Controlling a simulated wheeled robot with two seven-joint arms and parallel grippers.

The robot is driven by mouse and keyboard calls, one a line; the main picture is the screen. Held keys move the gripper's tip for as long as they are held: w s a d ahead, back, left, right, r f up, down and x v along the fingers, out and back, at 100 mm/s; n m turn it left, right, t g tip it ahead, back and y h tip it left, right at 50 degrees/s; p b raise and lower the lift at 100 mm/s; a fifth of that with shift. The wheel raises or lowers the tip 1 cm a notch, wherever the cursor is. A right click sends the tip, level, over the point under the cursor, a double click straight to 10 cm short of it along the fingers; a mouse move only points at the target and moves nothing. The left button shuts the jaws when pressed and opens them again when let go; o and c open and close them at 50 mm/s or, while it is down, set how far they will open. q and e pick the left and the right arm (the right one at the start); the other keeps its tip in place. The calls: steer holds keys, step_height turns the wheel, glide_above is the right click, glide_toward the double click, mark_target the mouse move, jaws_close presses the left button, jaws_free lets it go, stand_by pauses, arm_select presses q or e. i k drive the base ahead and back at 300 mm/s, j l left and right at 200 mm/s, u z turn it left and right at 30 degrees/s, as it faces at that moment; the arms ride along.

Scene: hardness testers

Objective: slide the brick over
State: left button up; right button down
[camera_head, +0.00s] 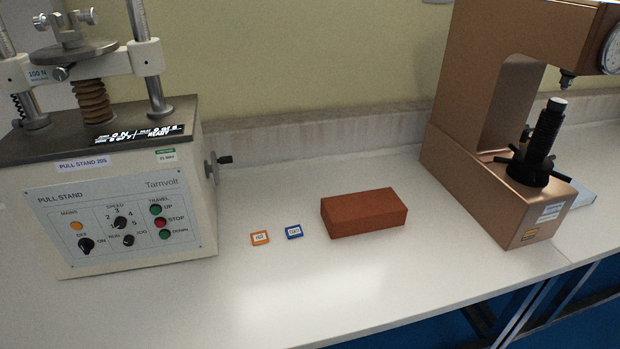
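A red-brown brick (364,212) lies flat on the white bench top (300,290), near the middle of the view. Its long side runs roughly left to right, tilted slightly up to the right. Nothing touches it. Neither of my grippers shows in this view.
Left of the brick lie a small blue-framed tag (294,231) and an orange-framed tag (260,238). A pull stand (130,210) with a side crank (219,160) stands at left, a copper-coloured hardness tester (480,170) at right. The bench is clear in front, towards its front edge.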

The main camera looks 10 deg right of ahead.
mark_target(343, 216)
steer(key=l+u, duration=0.3)
steer(key=l, duration=0.35)
steer(key=l+u, duration=0.3)
steer(key=l, duration=0.3)
